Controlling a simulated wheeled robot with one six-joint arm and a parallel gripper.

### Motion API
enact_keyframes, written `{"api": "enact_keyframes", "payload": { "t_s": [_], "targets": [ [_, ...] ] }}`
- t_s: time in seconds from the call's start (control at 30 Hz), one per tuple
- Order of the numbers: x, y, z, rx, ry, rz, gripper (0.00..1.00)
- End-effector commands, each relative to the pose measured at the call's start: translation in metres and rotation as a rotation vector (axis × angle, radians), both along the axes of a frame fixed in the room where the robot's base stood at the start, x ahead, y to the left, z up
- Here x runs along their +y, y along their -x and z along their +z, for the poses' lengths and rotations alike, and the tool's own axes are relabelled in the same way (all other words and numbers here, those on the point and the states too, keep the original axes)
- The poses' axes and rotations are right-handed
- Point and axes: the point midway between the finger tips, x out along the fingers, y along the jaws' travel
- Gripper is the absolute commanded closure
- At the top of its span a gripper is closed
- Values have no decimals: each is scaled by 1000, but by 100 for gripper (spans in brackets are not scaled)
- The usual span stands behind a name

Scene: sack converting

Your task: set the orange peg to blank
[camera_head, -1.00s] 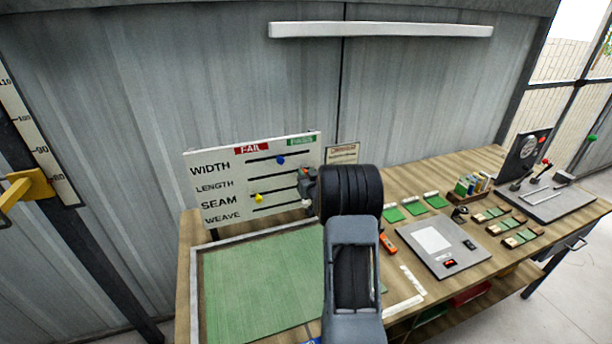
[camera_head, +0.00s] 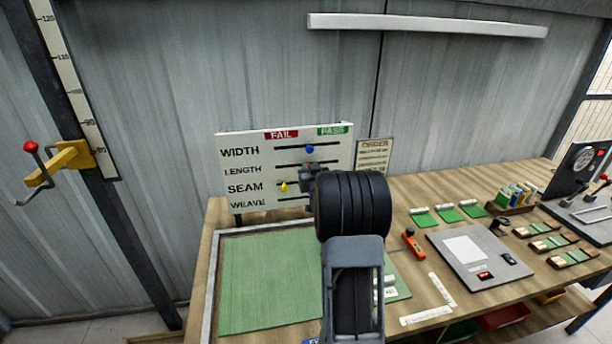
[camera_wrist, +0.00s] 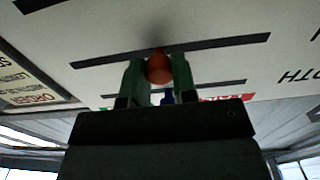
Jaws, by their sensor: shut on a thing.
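The white board (camera_head: 236,172) stands at the back of the table with rows WIDTH, LENGTH, SEAM and WEAVE, under a red FAIL and a green PASS label. My gripper (camera_head: 306,178) is at the LENGTH row. In the wrist view my gripper (camera_wrist: 158,80) is shut on the orange peg (camera_wrist: 158,68), which sits near the middle of its dark slot. The head view hides this peg behind my gripper. The blue peg (camera_head: 309,149) is on the WIDTH slot, about midway, and shows partly in the wrist view (camera_wrist: 168,99). The yellow peg (camera_head: 284,187) is on the SEAM slot, toward FAIL.
An order sign (camera_head: 374,156) stands right of the board. A green mat (camera_head: 262,280) lies in front of it. A grey panel (camera_head: 470,252), an orange tool (camera_head: 413,244) and green-topped samples (camera_head: 447,214) lie to the right. A yellow bracket (camera_head: 72,158) is on the left post.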

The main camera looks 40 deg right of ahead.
Motion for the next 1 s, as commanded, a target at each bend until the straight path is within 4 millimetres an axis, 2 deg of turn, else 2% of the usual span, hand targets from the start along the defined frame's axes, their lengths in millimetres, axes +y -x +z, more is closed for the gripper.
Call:
{"api": "enact_keyframes", "payload": {
  "t_s": [0.2,0.23,0.5,0.77,0.87,1.0],
  "targets": [
    [1,0,0,2,-2,1,100],
    [1,0,0,2,-3,2,72],
    [3,-1,0,1,-2,5,48],
    [4,0,0,1,-2,5,48],
    [7,8,-1,1,-2,5,48],
    [17,30,-2,0,0,4,48]
  ]
}}
